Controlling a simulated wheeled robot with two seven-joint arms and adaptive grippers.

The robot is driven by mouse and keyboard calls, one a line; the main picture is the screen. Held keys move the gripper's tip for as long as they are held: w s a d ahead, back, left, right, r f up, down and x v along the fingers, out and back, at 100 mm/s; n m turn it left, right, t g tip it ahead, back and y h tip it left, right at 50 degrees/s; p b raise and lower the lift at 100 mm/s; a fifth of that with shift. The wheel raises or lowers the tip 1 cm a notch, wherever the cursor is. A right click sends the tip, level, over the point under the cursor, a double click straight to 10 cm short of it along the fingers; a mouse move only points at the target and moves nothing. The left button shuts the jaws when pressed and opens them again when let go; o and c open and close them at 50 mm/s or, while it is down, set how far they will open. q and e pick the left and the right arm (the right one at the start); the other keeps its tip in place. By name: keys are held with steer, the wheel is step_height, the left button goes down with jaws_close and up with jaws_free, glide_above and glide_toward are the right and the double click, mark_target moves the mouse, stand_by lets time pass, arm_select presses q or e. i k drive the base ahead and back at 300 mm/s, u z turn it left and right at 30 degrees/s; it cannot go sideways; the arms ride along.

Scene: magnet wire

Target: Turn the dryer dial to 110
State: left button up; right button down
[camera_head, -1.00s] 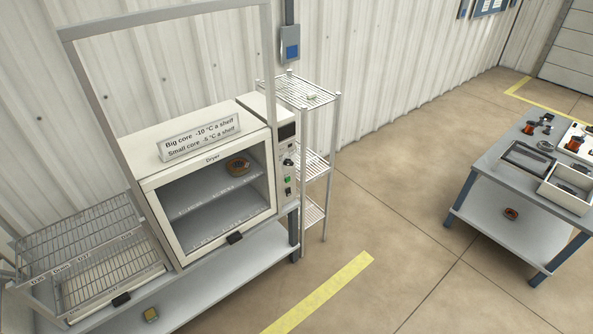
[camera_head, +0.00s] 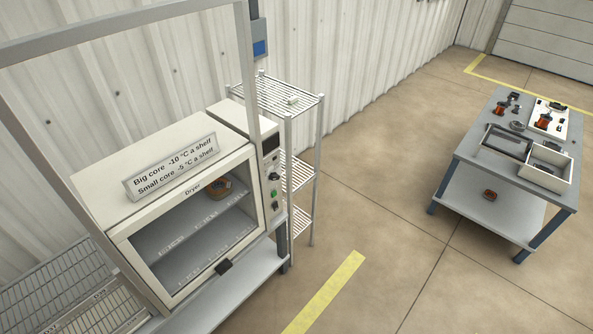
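The dryer (camera_head: 135,205) is a cream box on a bench at the left, with a dark window front and a sign on top about big and small cores. Its control panel is a narrow strip on the right side. A dark dial (camera_head: 273,177) sits on it below a black display (camera_head: 271,142); the dial's setting is too small to read. A green switch (camera_head: 274,193) lies below the dial. A brown-orange core (camera_head: 219,187) rests on the dryer's upper shelf. Neither of my grippers shows in the view.
A white wire rack (camera_head: 290,99) stands just right of the dryer. A grey table (camera_head: 476,155) with trays and parts is at the right. The floor between rack and table is clear, with a yellow line (camera_head: 325,293).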

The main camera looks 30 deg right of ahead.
mark_target(273, 176)
steer(key=z, duration=0.45)
steer(key=i, duration=0.5)
steer(key=z, duration=0.5)
